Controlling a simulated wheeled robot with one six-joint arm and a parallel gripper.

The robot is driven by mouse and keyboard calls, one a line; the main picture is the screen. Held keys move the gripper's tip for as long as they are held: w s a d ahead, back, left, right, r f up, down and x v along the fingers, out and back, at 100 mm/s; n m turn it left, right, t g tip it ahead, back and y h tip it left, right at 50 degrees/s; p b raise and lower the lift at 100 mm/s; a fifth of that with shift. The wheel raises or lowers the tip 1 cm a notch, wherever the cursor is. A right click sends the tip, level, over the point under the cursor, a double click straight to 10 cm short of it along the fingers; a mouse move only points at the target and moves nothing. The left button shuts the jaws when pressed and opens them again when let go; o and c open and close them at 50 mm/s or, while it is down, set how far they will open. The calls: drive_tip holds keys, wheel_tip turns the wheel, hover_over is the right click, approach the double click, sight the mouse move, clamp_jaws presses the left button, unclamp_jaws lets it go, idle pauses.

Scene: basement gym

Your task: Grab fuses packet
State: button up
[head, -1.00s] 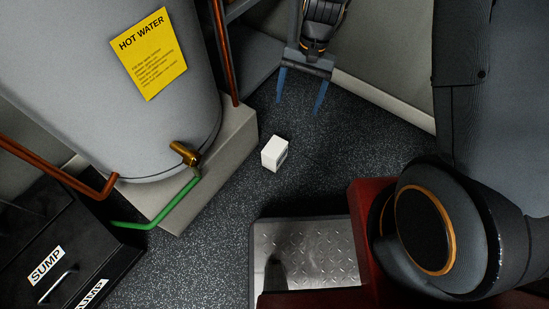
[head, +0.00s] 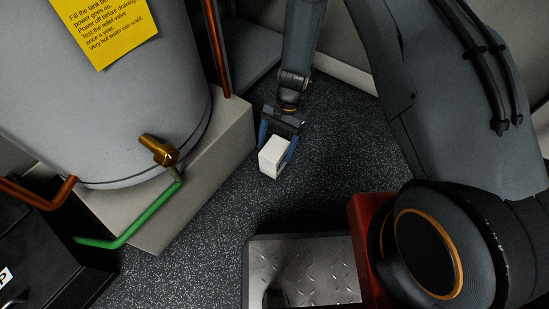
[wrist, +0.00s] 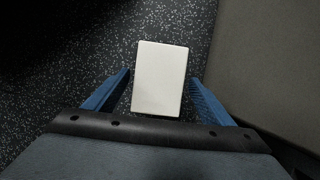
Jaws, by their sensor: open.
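The fuses packet is a small white box (head: 274,156) on the dark speckled floor, right of the tank's plinth. In the wrist view the white box (wrist: 160,78) lies between the two blue fingers, with a gap on each side. Its label does not show in the wrist view. My gripper (head: 277,148) is open around the box in the head view, one finger on its left and one on its right. In the wrist view my gripper (wrist: 160,88) points down over it. How far the fingertips are above the floor is hard to tell.
A grey hot water tank (head: 130,95) stands on a pale plinth (head: 200,170) to the left, with a brass valve (head: 158,150) and green pipe (head: 130,228). A black sump box (head: 60,270) is at lower left. A pale wall base (head: 345,70) runs behind.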

drive_tip(key=shift+b+x, duration=1.85)
drive_tip(key=shift+x, duration=1.1)
drive_tip(key=shift+s, duration=0.1)
drive_tip(key=c, duration=1.3)
